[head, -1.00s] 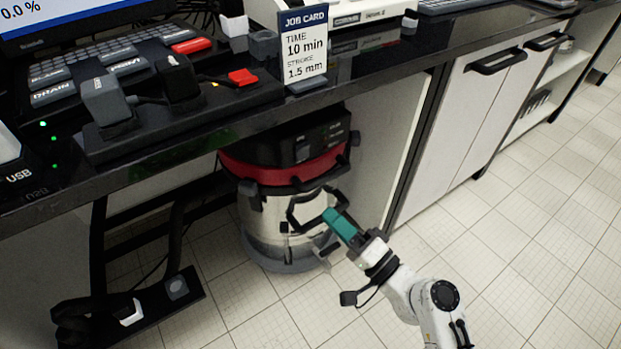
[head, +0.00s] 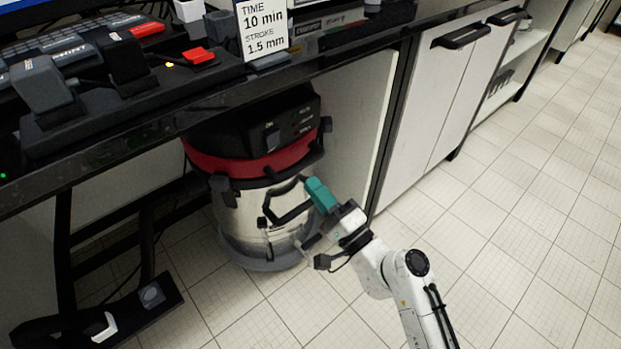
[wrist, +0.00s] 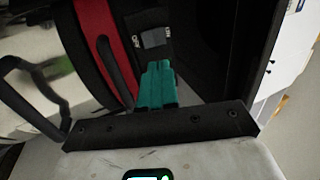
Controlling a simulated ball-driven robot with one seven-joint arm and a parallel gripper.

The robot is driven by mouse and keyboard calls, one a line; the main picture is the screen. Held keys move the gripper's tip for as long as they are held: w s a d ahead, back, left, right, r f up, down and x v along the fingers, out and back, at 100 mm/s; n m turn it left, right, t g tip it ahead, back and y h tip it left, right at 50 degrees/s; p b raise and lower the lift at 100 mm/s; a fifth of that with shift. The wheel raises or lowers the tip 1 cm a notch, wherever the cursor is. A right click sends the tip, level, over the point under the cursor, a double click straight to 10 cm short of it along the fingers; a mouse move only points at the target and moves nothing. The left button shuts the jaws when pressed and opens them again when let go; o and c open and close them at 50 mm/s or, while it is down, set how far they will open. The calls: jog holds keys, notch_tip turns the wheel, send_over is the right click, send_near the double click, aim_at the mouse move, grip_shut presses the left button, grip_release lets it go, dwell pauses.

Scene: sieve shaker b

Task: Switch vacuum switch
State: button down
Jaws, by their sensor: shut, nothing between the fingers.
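The vacuum (head: 265,190) stands on the floor under the bench, with a steel drum, a red band and a black head. Its switch (head: 271,137) is a small grey rocker on the front of the black head. In the wrist view the switch (wrist: 154,38) shows between white markings, just beyond my fingertips. My gripper (head: 318,192) has teal fingers, shut together and empty, below and to the right of the switch in the head view. The teal fingers (wrist: 157,72) point towards the switch in the wrist view. They look apart from it.
The black bench top (head: 300,66) overhangs the vacuum. A dark handle (head: 284,208) juts from the drum's front, close to my gripper. A white cabinet (head: 440,100) stands to the right. A black foot pedal unit (head: 110,320) lies at lower left. The tiled floor at right is clear.

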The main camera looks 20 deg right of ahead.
aim_at(273, 136)
jog(key=p+x, duration=0.1)
jog(key=x, duration=1.1)
jog(key=shift+p, duration=0.3)
jog(key=shift+a+r+p, duration=0.1)
jog(key=shift+r+p, duration=0.3)
jog(key=shift+p, duration=0.55)
jog(key=shift+w+f, duration=0.1)
jog(key=shift+f, duration=0.15)
